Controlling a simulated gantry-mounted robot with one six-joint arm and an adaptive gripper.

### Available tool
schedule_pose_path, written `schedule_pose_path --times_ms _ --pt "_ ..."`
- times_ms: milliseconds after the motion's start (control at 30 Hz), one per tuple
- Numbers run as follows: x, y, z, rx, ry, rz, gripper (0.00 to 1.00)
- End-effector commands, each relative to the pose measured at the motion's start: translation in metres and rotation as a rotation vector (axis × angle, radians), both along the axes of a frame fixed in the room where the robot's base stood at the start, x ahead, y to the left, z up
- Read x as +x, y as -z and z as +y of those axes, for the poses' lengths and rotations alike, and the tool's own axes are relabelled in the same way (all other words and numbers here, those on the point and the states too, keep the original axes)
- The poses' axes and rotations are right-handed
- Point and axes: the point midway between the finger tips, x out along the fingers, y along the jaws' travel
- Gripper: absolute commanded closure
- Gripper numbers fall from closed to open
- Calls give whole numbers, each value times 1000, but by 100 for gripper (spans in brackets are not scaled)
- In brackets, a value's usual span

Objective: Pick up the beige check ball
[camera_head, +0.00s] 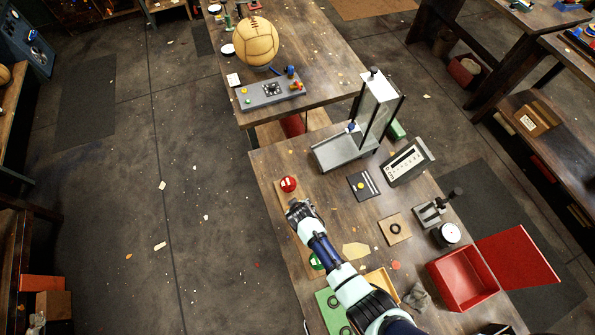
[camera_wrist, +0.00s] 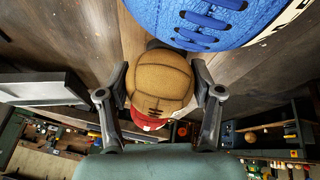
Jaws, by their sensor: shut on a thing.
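In the wrist view my gripper (camera_wrist: 160,84) has its two fingers on opposite sides of a tan panelled ball (camera_wrist: 158,75) with dark lacing, closed on it. I cannot make out a check pattern on it. In the head view my gripper (camera_head: 298,208) is low over the left edge of the near table, and the held ball is not clear there. A larger beige panelled ball (camera_head: 257,40) sits on the far table.
A blue laced ball (camera_wrist: 205,18) fills the top of the wrist view. A red ball (camera_head: 288,184) lies just beyond my gripper. A grey metal stand (camera_head: 340,150), a black card (camera_head: 362,185) and an open red box (camera_head: 462,282) are to the right. Bare floor lies left.

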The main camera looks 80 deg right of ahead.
Motion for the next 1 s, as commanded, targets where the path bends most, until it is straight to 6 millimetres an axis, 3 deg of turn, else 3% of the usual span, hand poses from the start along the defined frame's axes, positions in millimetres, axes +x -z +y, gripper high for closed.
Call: schedule_pose_path --times_ms 167,267,367,500,700,800,1000 --pt "0 -7 0 -1 0 -1 73" --pt "1 -21 -1 -2 -1 -2 73" --pt "1 -46 -1 -4 1 -4 73" --pt "1 -98 -1 -5 1 -5 73" --pt "1 -159 -1 -4 1 -5 73" --pt "1 -180 -1 -3 -1 -3 73" --pt "0 -199 0 0 0 0 73"
